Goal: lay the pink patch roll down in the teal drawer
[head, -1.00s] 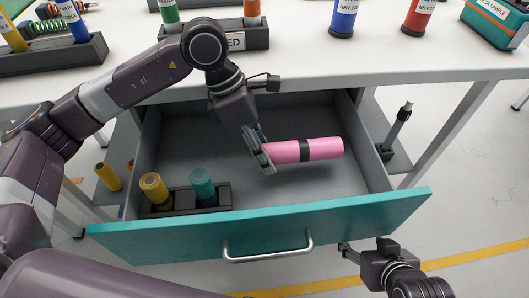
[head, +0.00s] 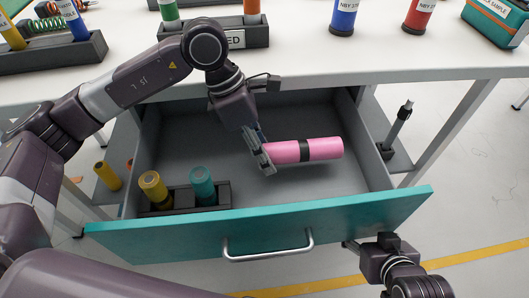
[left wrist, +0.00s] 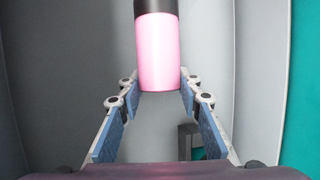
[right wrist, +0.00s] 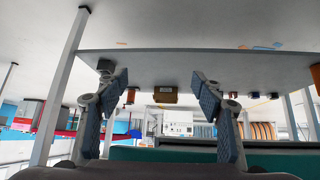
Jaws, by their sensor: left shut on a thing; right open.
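The pink patch roll (head: 322,149) with a black band lies level on its side within the open teal drawer (head: 270,229). My left gripper (head: 262,155) is shut on the roll's left end. In the left wrist view the roll (left wrist: 157,55) stands out between the fingers (left wrist: 158,90). I cannot tell whether the roll touches the drawer's floor. My right gripper (head: 350,245) is outside the drawer, near the right part of its front panel; its fingers show apart and empty in the right wrist view (right wrist: 155,95).
A dark holder (head: 224,193) with a yellow roll (head: 154,187) and a teal roll (head: 202,186) sits at the drawer's front left. The drawer's middle and back floor is clear. The white table (head: 300,60) overhangs the back. The front has a metal handle (head: 268,255).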

